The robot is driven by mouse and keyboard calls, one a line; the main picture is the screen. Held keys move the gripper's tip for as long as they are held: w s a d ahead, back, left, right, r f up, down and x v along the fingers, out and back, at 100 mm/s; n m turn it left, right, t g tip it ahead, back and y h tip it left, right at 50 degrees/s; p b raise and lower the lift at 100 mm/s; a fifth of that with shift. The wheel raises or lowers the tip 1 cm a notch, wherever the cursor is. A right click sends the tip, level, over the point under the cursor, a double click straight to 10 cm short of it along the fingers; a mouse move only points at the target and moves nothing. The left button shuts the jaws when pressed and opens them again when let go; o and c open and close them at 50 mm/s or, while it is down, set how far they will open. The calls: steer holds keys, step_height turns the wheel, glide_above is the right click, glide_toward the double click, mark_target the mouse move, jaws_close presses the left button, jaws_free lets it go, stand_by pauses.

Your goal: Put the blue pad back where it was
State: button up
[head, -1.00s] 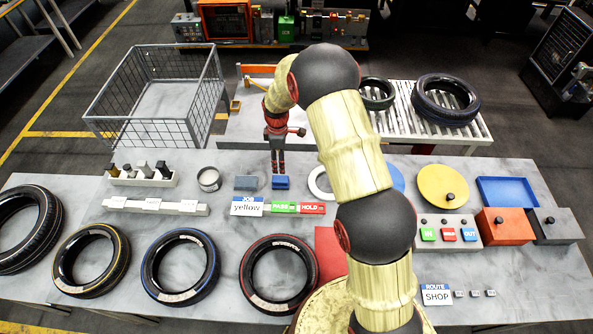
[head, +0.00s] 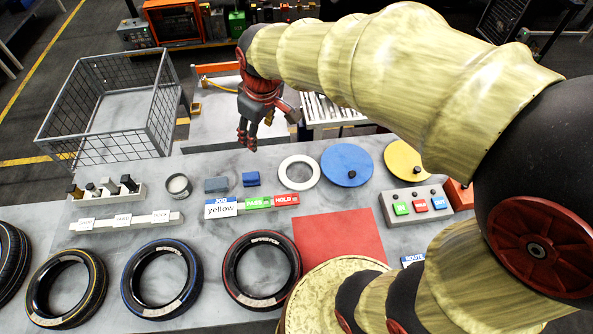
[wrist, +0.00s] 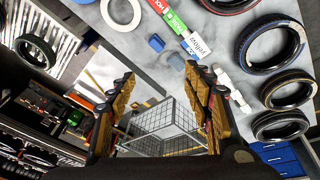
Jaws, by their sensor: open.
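The blue pad (head: 251,179) lies on the grey table just above the green PASS label. A grey-blue block (head: 216,184) lies just left of it, above the JOB yellow card (head: 221,208). My gripper (head: 247,146) is open and empty, above the table's far edge and apart from the pad. In the wrist view my gripper (wrist: 163,85) shows two spread fingers with nothing between them. The blue pad (wrist: 156,43) and the grey-blue block (wrist: 176,62) show beyond the fingertips there.
A white ring (head: 299,159), a blue disc (head: 347,150) and a yellow disc (head: 392,157) lie right of the pad. Several tyres line the front of the table. A red mat (head: 338,225) lies clear. A wire cage (head: 108,154) stands at the back left.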

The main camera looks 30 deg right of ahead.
steer(key=s+r+m+t, duration=0.1)
steer(key=s+r+m, duration=0.1)
steer(key=s, duration=0.7)
steer(key=s+r+m+t, duration=0.1)
steer(key=s+r+m, duration=0.1)
steer(key=s, duration=0.7)
steer(key=shift+r+m, duration=0.15)
steer(key=shift+m, duration=0.55)
steer(key=shift+s, duration=0.15)
